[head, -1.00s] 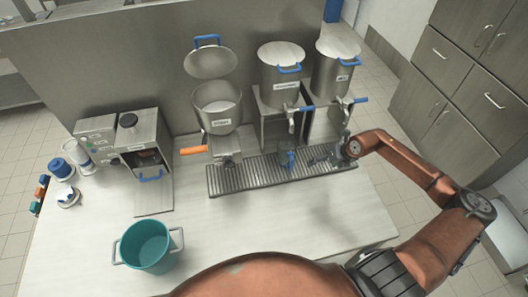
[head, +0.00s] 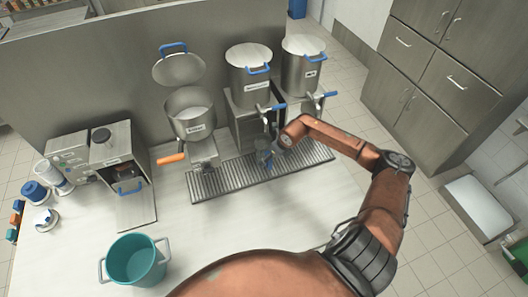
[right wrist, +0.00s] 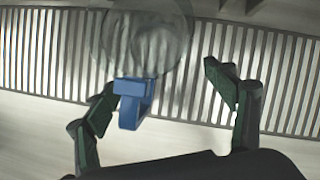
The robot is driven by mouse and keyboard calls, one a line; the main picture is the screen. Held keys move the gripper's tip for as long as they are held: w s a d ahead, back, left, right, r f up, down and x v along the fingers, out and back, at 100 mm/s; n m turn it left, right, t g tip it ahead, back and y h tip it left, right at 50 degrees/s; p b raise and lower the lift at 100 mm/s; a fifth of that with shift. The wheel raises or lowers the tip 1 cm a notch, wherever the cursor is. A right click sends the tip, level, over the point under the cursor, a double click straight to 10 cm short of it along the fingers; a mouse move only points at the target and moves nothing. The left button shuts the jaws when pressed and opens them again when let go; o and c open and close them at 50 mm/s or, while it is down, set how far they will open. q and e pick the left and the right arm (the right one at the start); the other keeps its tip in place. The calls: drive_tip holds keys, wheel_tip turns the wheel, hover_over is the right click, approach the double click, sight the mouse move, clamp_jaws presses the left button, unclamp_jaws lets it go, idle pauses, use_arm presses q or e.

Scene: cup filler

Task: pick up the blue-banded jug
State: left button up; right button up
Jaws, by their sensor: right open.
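The clear jug (right wrist: 150,35) stands on the slatted drip tray, its blue handle (right wrist: 134,102) facing my right gripper. In the head view the jug (head: 262,158) is small and partly hidden by my right arm. My right gripper (right wrist: 160,79) is open, with one finger on each side of the blue handle. The handle is nearer the left finger in the right wrist view. I cannot tell if that finger touches it. A blue band on the jug is not clear. My left gripper is not in view.
The drip tray (head: 225,181) runs below two steel urns (head: 249,76) (head: 303,67) with blue-levered taps. A lidded steel pot (head: 191,113) with an orange handle stands left of them. A teal bucket (head: 134,261) sits at the front left. The counter's middle is clear.

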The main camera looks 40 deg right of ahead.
sight(265, 155)
drive_tip(key=shift+w+r, duration=0.1)
drive_tip(key=shift+w, duration=0.4)
drive_tip(key=w+f, duration=0.1)
drive_tip(key=w+p, duration=0.1)
drive_tip(key=w, duration=0.1)
drive_tip(key=shift+a+f, duration=0.2)
drive_tip(key=shift+f, duration=0.2)
drive_tip(key=shift+w+f, duration=0.1)
drive_tip(key=shift+f, duration=0.45)
drive_tip(key=shift+c, duration=0.2)
drive_tip(key=c, duration=1.3)
drive_tip(key=shift+c, duration=0.2)
